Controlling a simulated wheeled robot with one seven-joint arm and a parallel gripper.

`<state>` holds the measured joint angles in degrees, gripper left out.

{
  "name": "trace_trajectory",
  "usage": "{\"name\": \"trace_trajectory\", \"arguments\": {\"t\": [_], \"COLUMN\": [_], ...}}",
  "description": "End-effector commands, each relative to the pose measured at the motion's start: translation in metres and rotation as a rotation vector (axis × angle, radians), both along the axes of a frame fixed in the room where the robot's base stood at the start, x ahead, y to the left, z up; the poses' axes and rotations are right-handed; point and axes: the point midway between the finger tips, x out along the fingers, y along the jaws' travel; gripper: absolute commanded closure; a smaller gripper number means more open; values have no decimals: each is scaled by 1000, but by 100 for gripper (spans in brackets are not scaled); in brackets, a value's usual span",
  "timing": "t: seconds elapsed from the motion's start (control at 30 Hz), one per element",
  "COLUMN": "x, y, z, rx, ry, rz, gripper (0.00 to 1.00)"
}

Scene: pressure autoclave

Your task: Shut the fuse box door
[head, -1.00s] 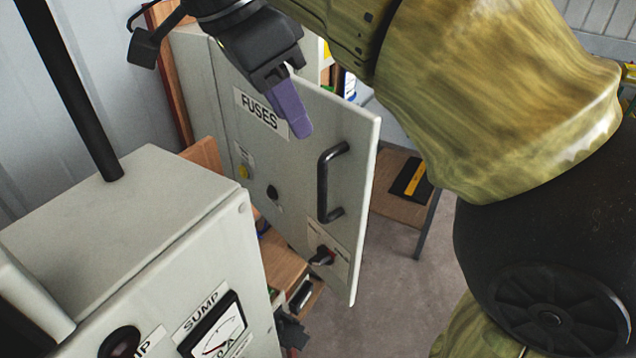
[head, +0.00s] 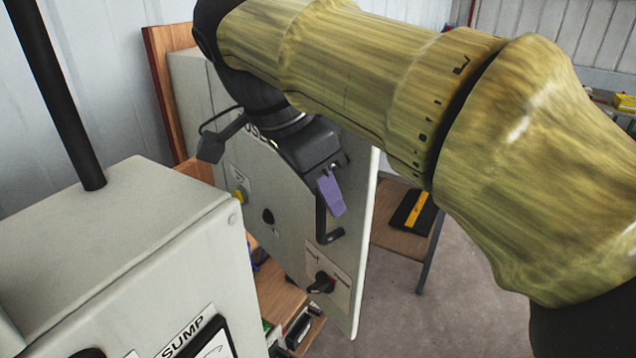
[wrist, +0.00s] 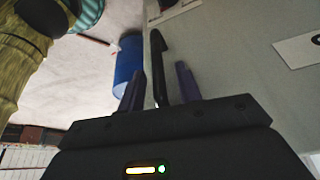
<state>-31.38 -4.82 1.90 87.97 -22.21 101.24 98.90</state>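The fuse box door (head: 298,238) is a light grey panel standing open, swung out from the fuse box body (head: 186,95). Its black handle (head: 321,222) is partly hidden by my gripper (head: 332,194). In the wrist view the handle (wrist: 159,62) runs up between the two purple fingers of my gripper (wrist: 159,84), beside the door face (wrist: 235,45). The fingers are apart, with a visible gap on the handle's sides. The FUSES label is mostly covered by my wrist. A dark rotary switch (head: 322,283) sits low on the door.
A grey SUMP cabinet (head: 120,230) with a black pole stands close at front left. A wooden stool (head: 405,232) with a black and yellow item stands right of the door. A blue cylinder (wrist: 128,65) lies beyond the handle in the wrist view. Open floor shows at lower right.

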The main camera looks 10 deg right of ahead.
Motion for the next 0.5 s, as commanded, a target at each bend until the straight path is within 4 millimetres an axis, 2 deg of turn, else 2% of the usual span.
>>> {"name": "trace_trajectory", "arguments": {"t": [0.3,0.47,0.5], "x": [1,1,1], "y": [-1,-1,-1], "z": [-2,-2,-2], "rx": [0,0,0], "ry": [-1,-1,-1], "rz": [-1,-1,-1], "gripper": [68,99,100]}}
